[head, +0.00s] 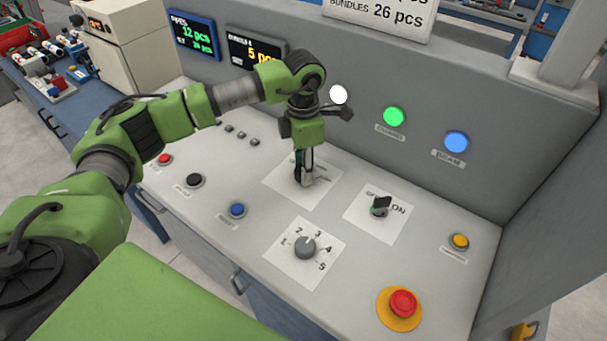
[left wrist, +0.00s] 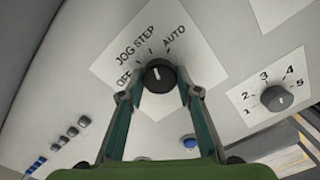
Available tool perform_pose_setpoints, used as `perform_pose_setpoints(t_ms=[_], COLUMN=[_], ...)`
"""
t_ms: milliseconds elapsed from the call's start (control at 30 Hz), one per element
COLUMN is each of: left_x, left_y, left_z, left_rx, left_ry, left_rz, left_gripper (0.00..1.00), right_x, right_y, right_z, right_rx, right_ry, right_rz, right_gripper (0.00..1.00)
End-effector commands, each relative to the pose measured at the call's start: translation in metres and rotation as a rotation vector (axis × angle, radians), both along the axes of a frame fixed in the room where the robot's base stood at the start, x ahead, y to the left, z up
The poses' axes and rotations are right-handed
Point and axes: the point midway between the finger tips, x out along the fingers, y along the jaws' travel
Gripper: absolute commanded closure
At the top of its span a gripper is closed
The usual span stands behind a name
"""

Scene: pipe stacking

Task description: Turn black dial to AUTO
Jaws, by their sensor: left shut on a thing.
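The black dial (left wrist: 160,76) sits on a white plate (left wrist: 150,40) marked OFF, JOG, STEP and AUTO, clear in the left wrist view. Its pale pointer line aims up the plate, roughly toward the middle marks and not at AUTO at the right; the exact mark is hard to tell. My left gripper (left wrist: 160,92) is shut on the dial, one finger on each side. In the head view my left gripper (head: 305,180) points down at the panel and mostly hides the dial and its lettering. My right gripper is not in view.
Near the gripper are a numbered grey selector (head: 305,247), an ON switch (head: 380,207), a blue button (head: 237,210) and a black button (head: 195,180). A red emergency button (head: 403,303) is at the front right. The upright panel with lit lamps stands behind.

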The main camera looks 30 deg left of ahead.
Motion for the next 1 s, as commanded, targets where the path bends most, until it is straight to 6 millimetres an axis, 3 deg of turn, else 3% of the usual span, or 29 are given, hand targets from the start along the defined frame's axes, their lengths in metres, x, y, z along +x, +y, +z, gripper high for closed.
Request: perform_pose_setpoints(t_ms=[33, 400, 700, 1000], left_x=[0.001, 0.002, 0.002, 0.001], left_y=[0.000, 0.000, 0.000, 0.000], left_z=[-0.003, -0.001, 0.000, 0.002], left_rx=[0.000, 0.000, 0.000, 0.000], left_ry=[-0.006, -0.006, -0.006, -0.006], left_rz=[-0.045, -0.382, -0.576, -0.665], left_gripper=[0.90, 0.90, 0.90, 0.90], right_x=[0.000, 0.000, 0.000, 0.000], right_y=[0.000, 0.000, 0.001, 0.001], right_z=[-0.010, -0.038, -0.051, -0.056], right_rx=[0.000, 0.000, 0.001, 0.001], right_ry=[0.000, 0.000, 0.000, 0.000], right_rz=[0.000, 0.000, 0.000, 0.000], right_gripper=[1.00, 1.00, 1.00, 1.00])
